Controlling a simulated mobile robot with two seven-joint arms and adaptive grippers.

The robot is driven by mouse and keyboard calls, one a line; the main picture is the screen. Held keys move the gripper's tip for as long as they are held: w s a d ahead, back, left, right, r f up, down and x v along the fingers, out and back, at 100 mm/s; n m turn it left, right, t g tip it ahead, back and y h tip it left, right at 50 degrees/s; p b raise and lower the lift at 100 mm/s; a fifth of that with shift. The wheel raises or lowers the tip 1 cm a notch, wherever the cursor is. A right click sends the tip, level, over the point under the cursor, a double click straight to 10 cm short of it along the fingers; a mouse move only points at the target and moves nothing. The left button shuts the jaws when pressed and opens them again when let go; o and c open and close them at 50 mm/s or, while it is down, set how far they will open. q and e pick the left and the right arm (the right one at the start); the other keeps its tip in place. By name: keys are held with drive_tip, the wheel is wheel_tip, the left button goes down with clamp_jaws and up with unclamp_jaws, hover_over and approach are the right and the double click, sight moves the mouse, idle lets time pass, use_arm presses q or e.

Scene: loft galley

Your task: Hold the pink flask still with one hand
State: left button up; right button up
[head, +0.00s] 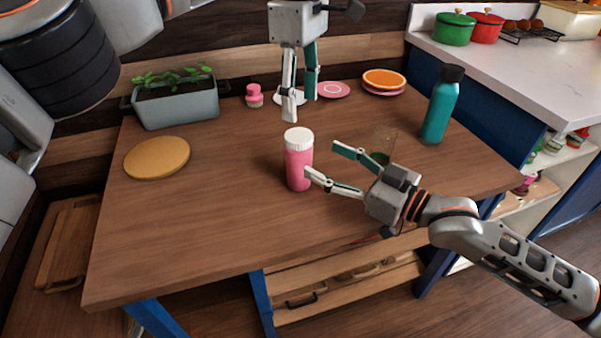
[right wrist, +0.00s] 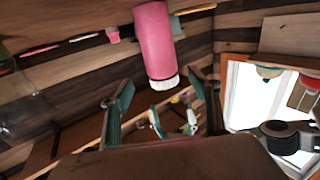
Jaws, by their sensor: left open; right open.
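The pink flask (head: 299,170) stands upright on the wooden table, with a white ridged lid. It also shows in the right wrist view (right wrist: 155,42), where the picture is upside down. My right gripper (head: 322,160) is open and just right of the flask. Its lower fingertip overlaps the flask's right edge in the head view; I cannot tell whether they touch. In the right wrist view the flask is ahead of the spread fingers (right wrist: 158,98). My left gripper (head: 301,100) is open and empty, pointing down above the flask's far side.
A teal bottle (head: 440,108) is at the right, a round wooden board (head: 157,158) at the left, a planter (head: 178,107) at the back. The table's front left is clear.

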sight(310, 154)
drive_tip(key=shift+a, duration=0.25)
drive_tip(key=x, duration=0.7)
drive_tip(key=shift+w+a, duration=0.1)
drive_tip(key=shift+a, duration=0.1)
drive_tip(key=c, duration=1.7)
drive_tip(key=o, duration=1.6)
drive_tip(key=shift+o, duration=0.2)
